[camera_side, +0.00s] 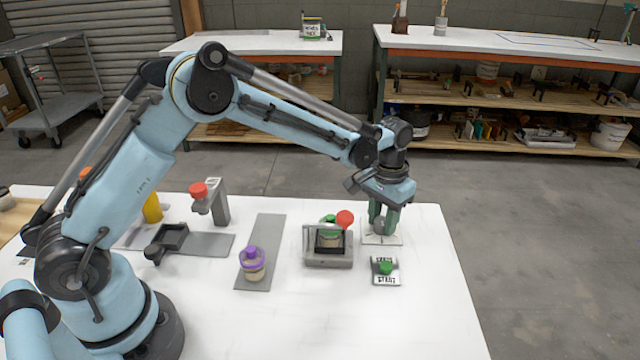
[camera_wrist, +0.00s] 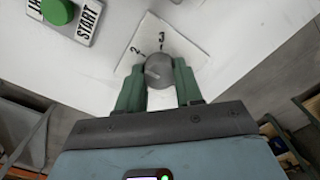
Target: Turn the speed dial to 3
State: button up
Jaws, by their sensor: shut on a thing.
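The speed dial is a round grey knob (camera_wrist: 159,70) on a white plate (camera_wrist: 189,50) with the numbers 2 and 3 printed beyond it. In the side view, the plate (camera_side: 397,240) lies at the right of the white table, with the knob (camera_side: 379,227) partly hidden by my fingers. My gripper (camera_wrist: 160,82) points down, its green fingers closed on opposite sides of the knob. A pale mark shows on the knob, but I cannot tell for certain which number it points at. In the side view my gripper (camera_side: 383,220) is low over the plate.
A START plate with a green button (camera_side: 385,267) lies just in front of the dial. Left of it stands a grey frame (camera_side: 328,260) with a green-lidded jar and red knob. A purple-lidded jar (camera_side: 253,264) sits on a grey strip. The table's front right is clear.

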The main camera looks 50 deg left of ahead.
aim_at(383, 221)
jog(key=m, duration=0.6)
jog(key=shift+m, duration=0.3)
jog(key=m, duration=0.6)
jog(key=shift+d, duration=0.1)
dwell(0.3)
jog(key=o, duration=1)
jog(key=shift+o, duration=0.2)
notch_tip(383, 221, up, 12)
jog(key=shift+r, duration=0.1)
